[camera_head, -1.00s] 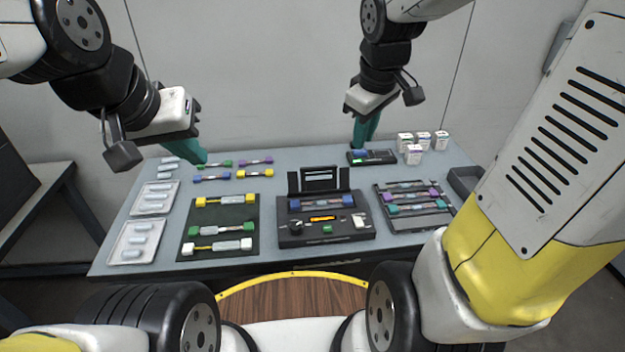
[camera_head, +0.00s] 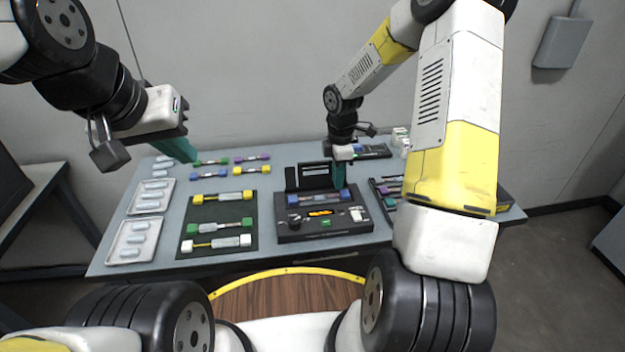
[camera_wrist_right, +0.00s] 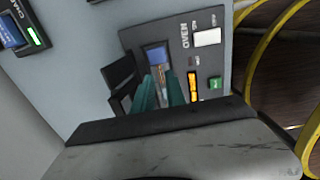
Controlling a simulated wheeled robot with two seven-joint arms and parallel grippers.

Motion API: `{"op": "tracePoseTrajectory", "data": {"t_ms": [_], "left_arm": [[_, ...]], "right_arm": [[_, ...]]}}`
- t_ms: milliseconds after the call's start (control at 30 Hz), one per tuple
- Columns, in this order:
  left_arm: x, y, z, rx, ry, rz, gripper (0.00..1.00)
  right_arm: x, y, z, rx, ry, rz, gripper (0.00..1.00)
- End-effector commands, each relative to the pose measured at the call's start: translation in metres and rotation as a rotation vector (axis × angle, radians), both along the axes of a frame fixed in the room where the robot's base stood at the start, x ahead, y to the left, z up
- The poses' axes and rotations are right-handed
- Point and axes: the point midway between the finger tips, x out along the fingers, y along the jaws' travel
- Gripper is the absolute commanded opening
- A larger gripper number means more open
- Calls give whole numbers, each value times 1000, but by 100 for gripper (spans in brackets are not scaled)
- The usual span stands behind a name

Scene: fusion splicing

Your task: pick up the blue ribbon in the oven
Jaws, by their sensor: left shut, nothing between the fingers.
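The oven (camera_head: 325,228) is a black box with its lid up, at the middle of the table. The blue ribbon (camera_head: 317,199), with blue ends and a clear middle, lies in its slot. My right gripper (camera_head: 341,182) points down over the right end of the slot. In the right wrist view the oven (camera_wrist_right: 212,62) shows its label, and the ribbon (camera_wrist_right: 157,57) lies beyond the two teal fingers (camera_wrist_right: 162,84). These fingers are apart; whether they touch the ribbon is unclear. My left gripper (camera_head: 188,155) is shut and empty near the table's back left.
A dark mat (camera_head: 215,212) with yellow, green and white ribbons lies left of the oven. Several coloured ribbons lie behind it. White trays (camera_head: 128,255) stand at the left. A rack (camera_head: 383,187) and a black device (camera_head: 372,150) are right of and behind the oven.

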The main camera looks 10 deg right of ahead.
Motion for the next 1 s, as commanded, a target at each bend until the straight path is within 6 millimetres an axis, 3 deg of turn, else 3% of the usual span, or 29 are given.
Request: {"op": "tracePoseTrajectory", "data": {"t_ms": [200,333,567,700,1000], "left_arm": [[0,0,0,0,0,0,0],[0,0,0,0,0,0,0],[0,0,0,0,0,0,0],[0,0,0,0,0,0,0],[0,0,0,0,0,0,0]], "right_arm": [[-1,7,-33,0,3,-1,16],[-1,7,-45,0,1,0,16],[0,7,-47,0,-1,-2,16],[0,7,-47,0,-1,-2,0],[0,7,-47,0,-1,-2,0]]}}
